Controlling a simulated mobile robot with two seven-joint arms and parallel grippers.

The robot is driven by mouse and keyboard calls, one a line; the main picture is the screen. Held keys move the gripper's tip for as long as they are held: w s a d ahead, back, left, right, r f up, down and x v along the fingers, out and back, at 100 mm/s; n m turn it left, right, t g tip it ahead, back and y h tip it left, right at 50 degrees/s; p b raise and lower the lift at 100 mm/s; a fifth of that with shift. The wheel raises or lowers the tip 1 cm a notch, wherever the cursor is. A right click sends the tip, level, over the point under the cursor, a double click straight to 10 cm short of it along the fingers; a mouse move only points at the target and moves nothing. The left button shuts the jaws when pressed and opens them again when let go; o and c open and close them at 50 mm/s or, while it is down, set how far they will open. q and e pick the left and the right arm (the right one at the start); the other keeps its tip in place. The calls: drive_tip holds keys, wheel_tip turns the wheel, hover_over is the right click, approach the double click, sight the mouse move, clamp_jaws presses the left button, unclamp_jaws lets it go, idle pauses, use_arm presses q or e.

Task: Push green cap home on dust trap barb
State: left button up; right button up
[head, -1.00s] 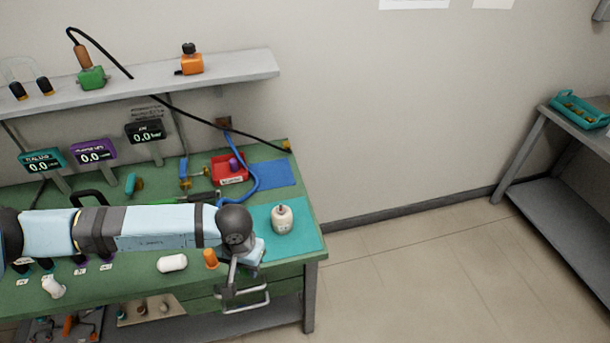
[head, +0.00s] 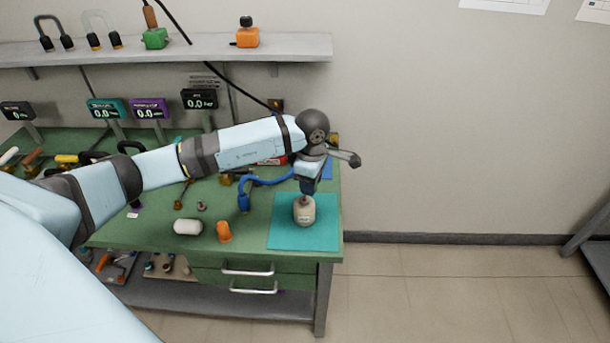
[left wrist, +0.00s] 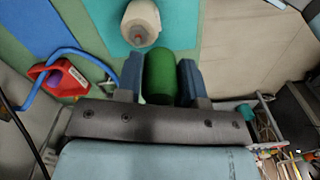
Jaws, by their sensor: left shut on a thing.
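The dust trap is a cream, rounded canister (head: 304,212) standing upright on the teal mat (head: 285,236) near the bench's right end. It also shows at the top of the left wrist view (left wrist: 142,20), with its small reddish-brown barb (left wrist: 139,37) facing the camera. My left gripper (head: 307,186) is just above the trap in the head view. In the left wrist view it is shut on the green cap (left wrist: 160,76), held between two blue fingers. The cap's far end appears close to the barb and slightly right of it; contact cannot be told. My right gripper is not in view.
A white cylinder (head: 187,227) and an orange cap (head: 224,232) lie left of the mat. A red bin (left wrist: 58,77) shows in the left wrist view. The wall shelf (head: 180,46) is above the bench.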

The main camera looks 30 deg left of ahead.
use_arm(q)
drive_tip(key=a+n, duration=0.1)
drive_tip(key=n, duration=0.1)
drive_tip(key=w+a+n, duration=0.1)
drive_tip(key=w+a+r+n+b, duration=0.1)
drive_tip(key=n, duration=0.1)
drive_tip(key=shift+a+n, duration=0.1)
drive_tip(key=shift+n, duration=0.2)
drive_tip(key=shift+a+r+n, duration=0.2)
drive_tip(key=shift+r+n, duration=0.05)
drive_tip(key=shift+n, duration=0.15)
drive_tip(key=shift+w+f+m+b, duration=0.1)
drive_tip(key=shift+m+b, duration=0.35)
drive_tip(key=shift+m, duration=0.05)
drive_tip(key=shift+f, duration=0.3)
wheel_tip(320, 180, down, 2)
drive_tip(key=shift+f+b, duration=0.2)
drive_tip(key=shift+b, duration=0.85)
drive_tip(key=shift+f+b, duration=0.85)
drive_tip(key=shift+f, duration=0.5)
